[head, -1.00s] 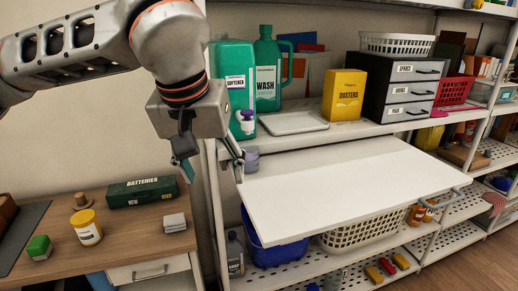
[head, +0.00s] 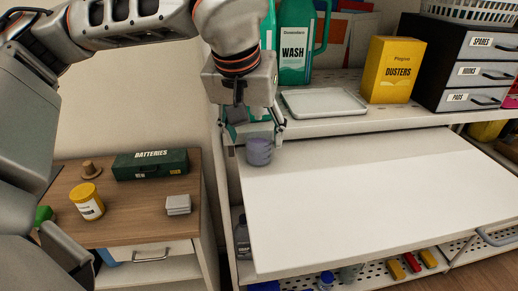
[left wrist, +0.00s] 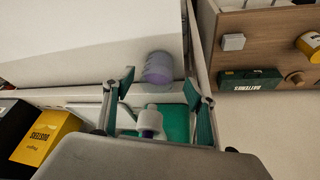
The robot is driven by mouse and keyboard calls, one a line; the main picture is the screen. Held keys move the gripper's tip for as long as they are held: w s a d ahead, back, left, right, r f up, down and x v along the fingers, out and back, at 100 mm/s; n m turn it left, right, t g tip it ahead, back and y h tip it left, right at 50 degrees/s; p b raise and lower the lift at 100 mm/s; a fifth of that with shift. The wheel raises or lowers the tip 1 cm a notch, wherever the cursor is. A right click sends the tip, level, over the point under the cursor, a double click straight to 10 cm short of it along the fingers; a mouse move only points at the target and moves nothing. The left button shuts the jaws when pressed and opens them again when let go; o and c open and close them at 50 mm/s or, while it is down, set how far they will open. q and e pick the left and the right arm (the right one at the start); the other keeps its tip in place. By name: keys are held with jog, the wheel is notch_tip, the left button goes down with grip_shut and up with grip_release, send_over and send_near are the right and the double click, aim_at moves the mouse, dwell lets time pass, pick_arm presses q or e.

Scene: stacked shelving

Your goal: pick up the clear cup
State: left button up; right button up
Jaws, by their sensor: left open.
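The clear cup (head: 259,151), a small see-through purple-tinted cup, stands at the back left corner of the white pull-out board (head: 350,205). My left gripper (head: 254,138) is open and points down just above and behind it in the head view, its fingers to either side of the cup's top. In the left wrist view the cup (left wrist: 158,68) shows between and just beyond the spread fingertips of the left gripper (left wrist: 159,83). I see no clear contact, and nothing is held. My right gripper is not in view.
A white tray (head: 324,102), a green wash bottle (head: 297,45) and a yellow dusters box (head: 392,70) stand on the shelf behind. Most of the board is bare. A wooden cabinet (head: 130,215) stands left.

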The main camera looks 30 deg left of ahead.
aim_at(258, 144)
pick_arm(q)
jog(key=shift+x, duration=1.85)
jog(key=shift+d, duration=0.2)
jog(key=c, duration=1.3)
jog(key=shift+r, duration=0.1)
jog(key=shift+c, duration=0.2)
